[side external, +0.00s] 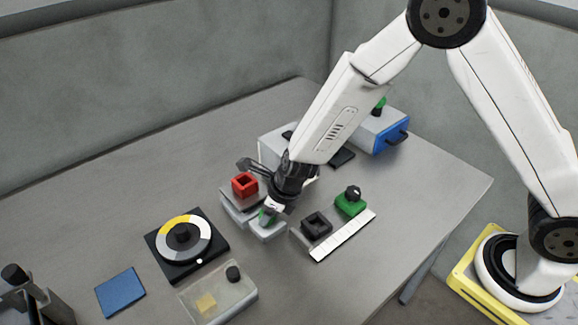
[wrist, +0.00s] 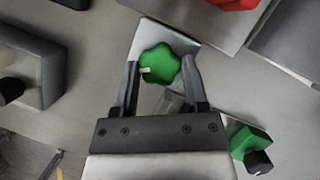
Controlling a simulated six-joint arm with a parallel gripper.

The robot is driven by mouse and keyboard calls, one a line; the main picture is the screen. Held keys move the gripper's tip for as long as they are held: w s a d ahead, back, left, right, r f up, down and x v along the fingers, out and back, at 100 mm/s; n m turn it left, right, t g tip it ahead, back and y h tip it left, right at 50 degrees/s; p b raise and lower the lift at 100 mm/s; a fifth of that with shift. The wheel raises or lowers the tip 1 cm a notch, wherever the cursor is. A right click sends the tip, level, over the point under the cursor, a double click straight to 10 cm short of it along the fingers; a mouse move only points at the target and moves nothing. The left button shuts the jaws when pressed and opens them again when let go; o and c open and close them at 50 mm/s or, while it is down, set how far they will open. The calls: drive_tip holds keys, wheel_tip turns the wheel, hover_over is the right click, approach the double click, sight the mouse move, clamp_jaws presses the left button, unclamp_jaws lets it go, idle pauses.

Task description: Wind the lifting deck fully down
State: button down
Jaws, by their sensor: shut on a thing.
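The lifting deck (side external: 230,197) is a grey plate on a light base, left of my gripper in the side view. A red hollow block (side external: 245,184) stands on it. In the wrist view the deck's plate (wrist: 212,18) shows at the top, with part of the red block (wrist: 234,3). A green lobed knob (wrist: 160,66) with a pale mark sits on a light housing beside the deck. My gripper (side external: 268,213) points down at this housing and is shut on the knob, one finger on each side. The arm and gripper hide part of the knob in the side view.
A black square block (side external: 317,225), a green block (side external: 351,203) with a dark knob and a white strip (side external: 343,236) lie to the right. A dial turntable (side external: 166,228), clear-lidded box (side external: 238,292) and blue pad (side external: 120,292) lie left. A blue-fronted box (side external: 378,134) stands behind.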

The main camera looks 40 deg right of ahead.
drive_tip(key=shift+d+n+g+y, duration=0.1)
drive_tip(key=shift+n+g+y, duration=0.3)
drive_tip(key=shift+n, duration=0.9)
drive_tip(key=n+g+y, duration=0.1)
drive_tip(key=n, duration=0.2)
drive_tip(key=shift+w+n, duration=0.1)
drive_tip(key=shift+n, duration=0.2)
drive_tip(key=n+g, duration=0.1)
drive_tip(key=n, duration=0.2)
drive_tip(key=n+g, duration=0.1)
drive_tip(key=n, duration=0.2)
drive_tip(key=shift+w+d, duration=0.1)
drive_tip(key=shift+w, duration=0.05)
drive_tip(key=shift+c, duration=0.5)
unclamp_jaws()
